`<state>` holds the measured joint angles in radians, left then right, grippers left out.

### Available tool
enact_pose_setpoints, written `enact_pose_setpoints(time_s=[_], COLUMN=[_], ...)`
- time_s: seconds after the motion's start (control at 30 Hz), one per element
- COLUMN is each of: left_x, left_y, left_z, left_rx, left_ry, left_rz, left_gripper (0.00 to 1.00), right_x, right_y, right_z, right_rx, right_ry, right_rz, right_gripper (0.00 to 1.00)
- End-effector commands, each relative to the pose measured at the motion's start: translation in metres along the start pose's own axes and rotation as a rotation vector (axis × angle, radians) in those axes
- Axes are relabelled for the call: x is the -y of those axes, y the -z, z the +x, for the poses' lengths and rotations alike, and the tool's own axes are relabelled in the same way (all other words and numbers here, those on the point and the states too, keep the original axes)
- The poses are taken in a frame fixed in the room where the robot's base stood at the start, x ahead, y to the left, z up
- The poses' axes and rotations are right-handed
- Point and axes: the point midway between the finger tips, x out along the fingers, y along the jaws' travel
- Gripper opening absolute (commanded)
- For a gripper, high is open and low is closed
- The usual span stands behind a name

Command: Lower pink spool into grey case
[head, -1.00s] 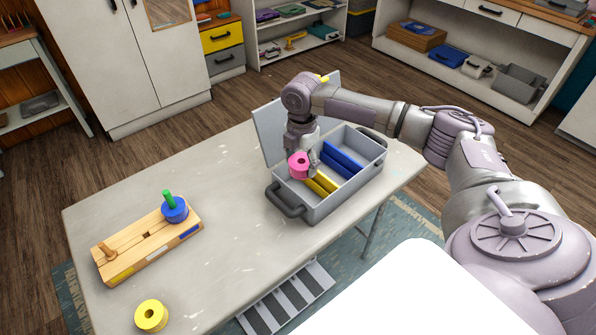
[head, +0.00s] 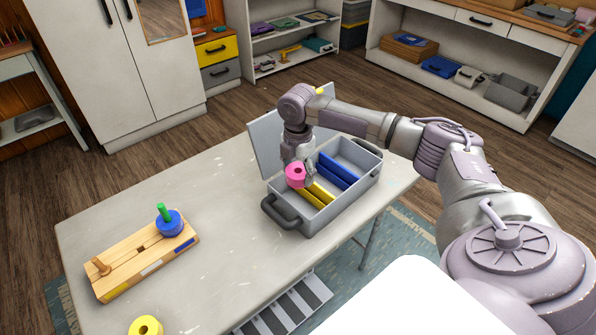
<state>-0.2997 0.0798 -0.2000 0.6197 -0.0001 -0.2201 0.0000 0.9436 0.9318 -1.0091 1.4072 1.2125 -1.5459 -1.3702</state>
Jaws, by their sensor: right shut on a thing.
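The pink spool (head: 296,175) is in my right gripper (head: 302,168), which is shut on it. It is at the left end of the open grey case (head: 318,222), over or just inside the case's back left corner; I cannot tell if it touches the case. The case stands on the table with its lid (head: 265,150) raised behind it. Inside are a yellow divided strip (head: 318,196) and a blue one (head: 338,172). My right gripper hides part of the case's interior. My left gripper is not in view.
A wooden peg board (head: 140,262) with a blue spool (head: 169,222) on a green peg lies at the table's left. A yellow spool (head: 146,328) is at the near edge. The grey table (head: 225,245) is clear between board and case.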

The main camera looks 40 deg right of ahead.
Motion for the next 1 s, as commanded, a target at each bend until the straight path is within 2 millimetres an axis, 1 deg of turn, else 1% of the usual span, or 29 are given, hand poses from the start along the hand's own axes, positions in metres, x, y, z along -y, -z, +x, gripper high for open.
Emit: enact_pose_setpoints(time_s=[0.17, 1.0], left_x=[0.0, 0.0], left_y=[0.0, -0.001], left_z=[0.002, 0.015], left_rx=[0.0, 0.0], left_ry=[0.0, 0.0], left_rz=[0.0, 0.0], left_gripper=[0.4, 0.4], right_x=[0.0, 0.0], right_y=[0.0, 0.0], right_z=[0.005, 0.048], right_rx=[0.0, -0.001], right_ry=[0.001, 0.0], right_rz=[0.0, 0.0], right_gripper=[0.34, 0.34])
